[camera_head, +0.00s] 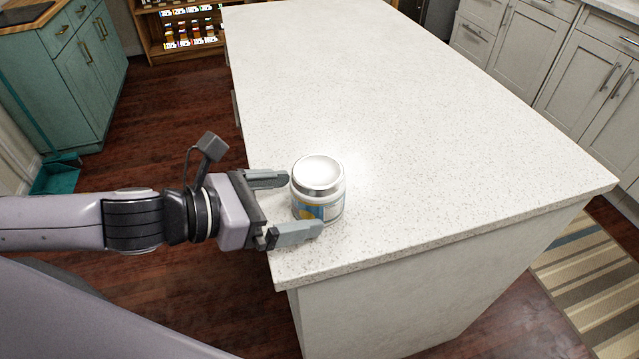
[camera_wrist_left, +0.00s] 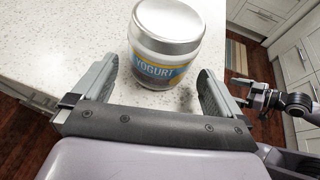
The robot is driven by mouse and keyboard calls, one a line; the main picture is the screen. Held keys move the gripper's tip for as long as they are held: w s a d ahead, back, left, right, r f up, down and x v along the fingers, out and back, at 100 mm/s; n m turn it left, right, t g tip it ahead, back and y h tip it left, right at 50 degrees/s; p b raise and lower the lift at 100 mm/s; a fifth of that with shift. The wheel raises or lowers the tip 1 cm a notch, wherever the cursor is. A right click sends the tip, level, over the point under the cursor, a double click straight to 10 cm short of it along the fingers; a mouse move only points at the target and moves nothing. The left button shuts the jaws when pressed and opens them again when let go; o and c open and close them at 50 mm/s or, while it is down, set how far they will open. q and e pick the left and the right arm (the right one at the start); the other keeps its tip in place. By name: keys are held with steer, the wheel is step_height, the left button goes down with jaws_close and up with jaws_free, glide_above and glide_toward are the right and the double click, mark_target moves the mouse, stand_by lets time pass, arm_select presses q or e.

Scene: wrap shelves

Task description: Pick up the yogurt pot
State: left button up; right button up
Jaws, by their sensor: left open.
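The yogurt pot (camera_head: 318,188) is a white jar with a silver lid and a blue and yellow label. It stands upright on the white countertop (camera_head: 420,130) near its front left corner. My left gripper (camera_head: 303,202) is open, with one finger on the far side of the pot and one on the near side. In the left wrist view the pot (camera_wrist_left: 165,45) reads YOGURT and sits between and just beyond the spread fingers (camera_wrist_left: 158,72). My right gripper (camera_wrist_left: 240,91) shows small at the right of that view, its fingers apart and empty.
The rest of the countertop is bare. Its left and front edges lie close to the pot. Teal cabinets (camera_head: 85,75) stand at the left, a wooden shelf (camera_head: 152,35) at the back, white cabinets (camera_head: 560,50) at the right. A striped rug (camera_head: 585,275) lies on the floor.

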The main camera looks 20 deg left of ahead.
arm_select(q)
steer(key=shift+r+x, duration=0.15)
steer(key=shift+x, duration=1.15)
steer(key=shift+r+x, duration=0.1)
steer(key=shift+x, duration=1.25)
steer(key=shift+w, duration=0.1)
steer(key=shift+r, duration=0.1)
steer(key=c, duration=0.8)
